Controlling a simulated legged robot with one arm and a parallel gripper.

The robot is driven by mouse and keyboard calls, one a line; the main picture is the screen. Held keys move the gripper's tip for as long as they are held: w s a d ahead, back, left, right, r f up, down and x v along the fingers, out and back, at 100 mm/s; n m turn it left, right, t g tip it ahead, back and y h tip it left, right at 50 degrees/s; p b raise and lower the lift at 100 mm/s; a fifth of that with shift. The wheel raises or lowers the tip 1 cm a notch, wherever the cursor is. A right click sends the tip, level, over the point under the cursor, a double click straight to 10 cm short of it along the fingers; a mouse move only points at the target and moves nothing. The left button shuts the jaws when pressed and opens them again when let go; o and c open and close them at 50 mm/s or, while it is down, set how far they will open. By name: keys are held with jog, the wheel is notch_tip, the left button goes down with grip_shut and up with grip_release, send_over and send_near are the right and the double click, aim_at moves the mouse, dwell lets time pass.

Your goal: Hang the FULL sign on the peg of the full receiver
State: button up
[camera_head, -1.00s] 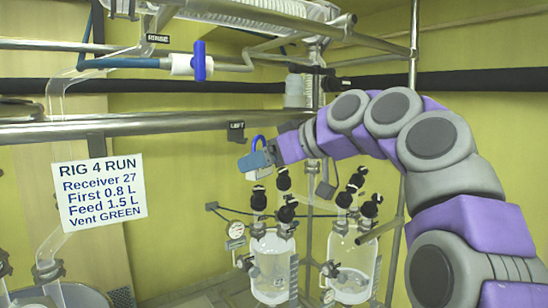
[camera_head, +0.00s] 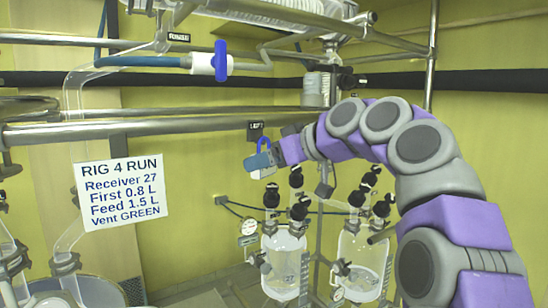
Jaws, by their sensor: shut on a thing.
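My gripper (camera_head: 262,160) is at the end of the arm in the middle of the view, above the receivers and apart from them. It is shut on a small sign with a blue loop (camera_head: 264,143) on top. The sign's lettering is not readable, and the fingers hide most of it. The left glass receiver (camera_head: 284,262) is marked 27 and stands below the gripper.
A run card (camera_head: 122,188) at left reads Receiver 27, First 0.8 L, Feed 1.5 L, Vent GREEN. A blue valve handle (camera_head: 221,60) is above. Black-capped fittings (camera_head: 272,195) rise from the receivers.

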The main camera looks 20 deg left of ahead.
jog(key=shift+w+a+p, duration=0.8)
jog(key=shift+w+p, duration=0.25)
jog(key=shift+w, duration=0.05)
jog(key=shift+w+d+r+p, duration=0.25)
jog(key=shift+w+d+p, duration=0.15)
jog(key=shift+p, duration=0.15)
jog(key=shift+w+d, duration=0.1)
jog(key=shift+w, duration=0.25)
jog(key=shift+w+a+f+p, duration=0.1)
jog(key=shift+w+a+p, duration=0.1)
jog(key=shift+a, duration=0.35)
jog(key=shift+w+a+f+p, duration=0.1)
jog(key=shift+a+p, duration=0.05)
jog(key=shift+a, duration=0.35)
jog(key=shift+s+a, duration=0.1)
jog(key=shift+a, duration=0.25)
jog(key=shift+c, duration=0.4)
jog(key=shift+d, duration=0.55)
jog(key=shift+a+f, duration=0.1)
jog(key=shift+f, duration=0.05)
